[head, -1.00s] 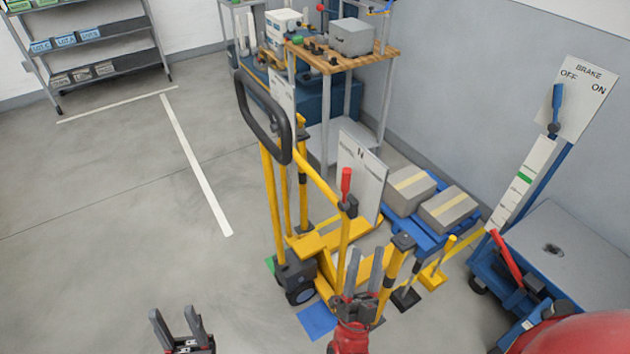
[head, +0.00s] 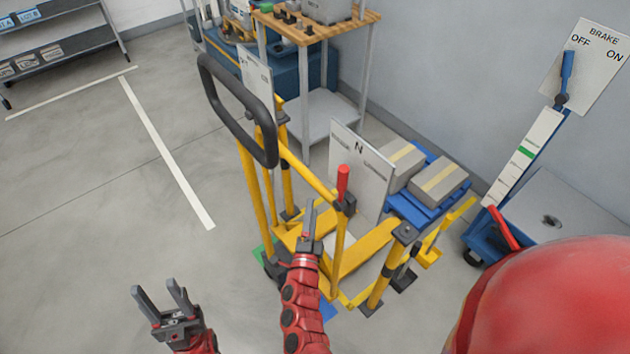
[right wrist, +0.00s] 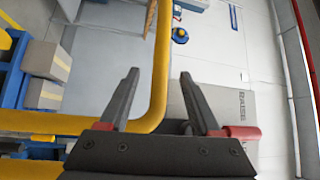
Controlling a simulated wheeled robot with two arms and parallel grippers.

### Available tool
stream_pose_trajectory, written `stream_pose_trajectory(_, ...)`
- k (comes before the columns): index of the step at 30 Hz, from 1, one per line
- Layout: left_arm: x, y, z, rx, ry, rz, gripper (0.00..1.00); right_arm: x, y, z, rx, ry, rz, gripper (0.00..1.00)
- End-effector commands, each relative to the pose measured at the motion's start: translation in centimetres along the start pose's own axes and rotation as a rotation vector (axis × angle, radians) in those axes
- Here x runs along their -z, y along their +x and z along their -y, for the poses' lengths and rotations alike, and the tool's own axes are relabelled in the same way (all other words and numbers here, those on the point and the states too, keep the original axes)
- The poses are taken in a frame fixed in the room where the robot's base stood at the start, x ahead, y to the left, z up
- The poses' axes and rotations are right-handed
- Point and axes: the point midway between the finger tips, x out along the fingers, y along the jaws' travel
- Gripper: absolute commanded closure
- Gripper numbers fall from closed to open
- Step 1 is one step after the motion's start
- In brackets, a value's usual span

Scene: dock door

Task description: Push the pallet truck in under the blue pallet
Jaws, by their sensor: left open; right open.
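The yellow pallet truck stands upright in the head view, with a black loop handle (head: 237,110) and low yellow forks (head: 365,248). The forks point towards the blue pallet (head: 437,160), which carries two taped boxes. How far the forks reach relative to the pallet is partly hidden by posts. A red-gripped lever (head: 343,180) stands on a yellow rail. My right gripper (head: 311,222) is open beside this lever; in the right wrist view its jaws (right wrist: 160,90) are empty, with a yellow tube just beyond. My left gripper (head: 162,295) is open and empty over the floor at the lower left.
A white board marked N (head: 360,172) stands by the truck. A brake panel (head: 583,65) with a blue lever is at the right. A wood-topped bench (head: 318,28) stands behind. Open grey floor lies to the left.

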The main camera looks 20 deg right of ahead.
Motion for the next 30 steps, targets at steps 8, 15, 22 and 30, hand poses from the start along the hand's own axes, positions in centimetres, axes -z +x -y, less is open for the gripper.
stream_pose_trajectory(8,0.3,1.5,0.1,0.000,0.000,0.000,0.50,0.1,6.2,0.3,0.002,-0.002,0.000,0.36)
stream_pose_trajectory(15,0.3,1.9,0.1,0.000,0.000,0.000,0.50,0.1,8.7,0.1,0.002,-0.001,-0.001,0.36)
stream_pose_trajectory(22,0.3,1.9,0.1,0.000,0.000,0.000,0.50,0.1,9.2,0.1,0.003,-0.002,-0.001,0.36)
stream_pose_trajectory(30,0.3,1.9,0.1,0.000,0.000,0.000,0.50,0.1,9.1,0.1,0.002,-0.001,-0.001,0.59)
